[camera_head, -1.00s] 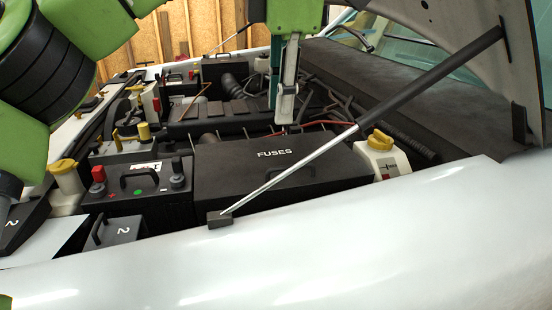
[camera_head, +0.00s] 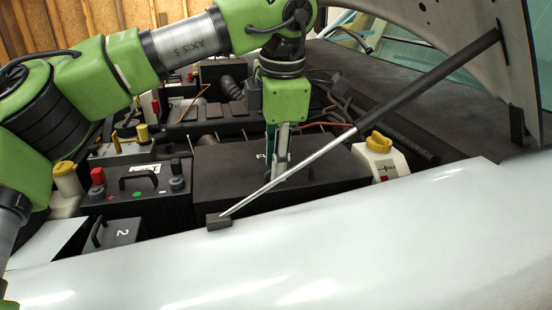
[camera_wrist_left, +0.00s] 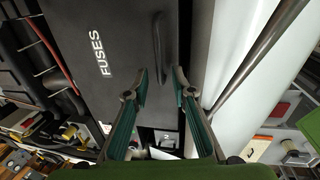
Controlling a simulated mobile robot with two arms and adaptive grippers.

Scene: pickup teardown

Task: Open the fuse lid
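The fuse lid (camera_head: 225,172) is a flat black box cover with white FUSES lettering, partly hidden by my gripper in the head view. It looks shut. The lid also fills the upper middle of the left wrist view (camera_wrist_left: 118,25). Its dark bar handle (camera_wrist_left: 159,45) shows there, with its lower end between my fingertips. My left gripper (camera_head: 277,170) points down over the lid's front part. In the left wrist view the left gripper (camera_wrist_left: 160,80) has its fingers apart; contact with the handle cannot be told. My right gripper is not in view.
A hood prop rod (camera_head: 330,145) slants across the lid's front right, close to my gripper. A battery (camera_head: 140,185) with a handle sits left of the lid. A yellow-capped white reservoir (camera_head: 380,160) stands right. The white fender (camera_head: 330,245) runs along the front.

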